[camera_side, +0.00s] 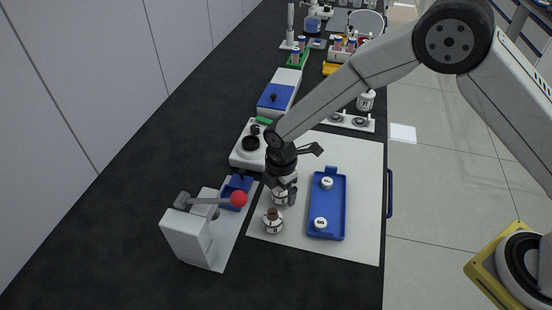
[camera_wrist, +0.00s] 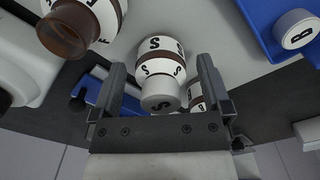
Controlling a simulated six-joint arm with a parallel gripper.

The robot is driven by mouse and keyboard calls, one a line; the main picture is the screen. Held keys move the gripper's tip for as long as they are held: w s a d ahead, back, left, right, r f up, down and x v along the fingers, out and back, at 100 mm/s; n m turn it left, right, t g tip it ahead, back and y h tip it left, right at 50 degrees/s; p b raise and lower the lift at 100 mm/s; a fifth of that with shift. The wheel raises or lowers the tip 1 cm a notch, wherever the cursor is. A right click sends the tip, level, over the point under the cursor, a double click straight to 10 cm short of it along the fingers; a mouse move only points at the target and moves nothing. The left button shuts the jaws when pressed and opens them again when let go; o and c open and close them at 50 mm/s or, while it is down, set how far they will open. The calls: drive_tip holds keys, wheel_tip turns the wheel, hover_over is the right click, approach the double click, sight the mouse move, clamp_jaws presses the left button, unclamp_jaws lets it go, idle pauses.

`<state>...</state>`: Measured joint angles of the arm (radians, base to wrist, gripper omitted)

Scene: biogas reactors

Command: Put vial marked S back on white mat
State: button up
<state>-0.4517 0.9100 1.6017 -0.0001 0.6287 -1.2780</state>
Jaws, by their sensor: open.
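The vial marked S (camera_wrist: 162,62) is white with a brown band and a white cap marked S. It appears to stand upright on the white mat (camera_side: 360,160), near its left side; the side view shows it (camera_side: 280,197) partly hidden under my gripper. My gripper (camera_wrist: 160,80) is open, with one finger on each side of the vial and a visible gap between them. In the side view my gripper (camera_side: 283,183) points down at the vial. A second banded vial (camera_wrist: 196,97) is partly hidden behind the right finger.
An uncapped vial marked F (camera_side: 272,221) stands close by on the mat. A blue tray (camera_side: 340,205) with two white caps lies to the right. A lever device with a red ball (camera_side: 239,199) stands left, and a white device (camera_side: 248,158) behind. The mat's far right is clear.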

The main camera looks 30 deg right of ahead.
wheel_tip(320, 180, up, 11)
drive_tip(key=shift+r, duration=0.1)
idle(0.5)
idle(0.4)
drive_tip(key=shift+s+d+r+m, duration=0.15)
drive_tip(key=shift+d+m, duration=0.15)
drive_tip(key=shift+d, duration=0.2)
drive_tip(key=s+d+r+m+t, duration=0.1)
drive_tip(key=s+d+m, duration=0.7)
drive_tip(key=d+m, duration=0.1)
drive_tip(key=s+d+r+m+t, duration=0.1)
drive_tip(key=s+d+m, duration=0.7)
drive_tip(key=d+m, duration=0.2)
drive_tip(key=shift+d+r+t, duration=0.2)
drive_tip(key=shift+d+t, duration=0.1)
drive_tip(key=shift+d, duration=0.45)
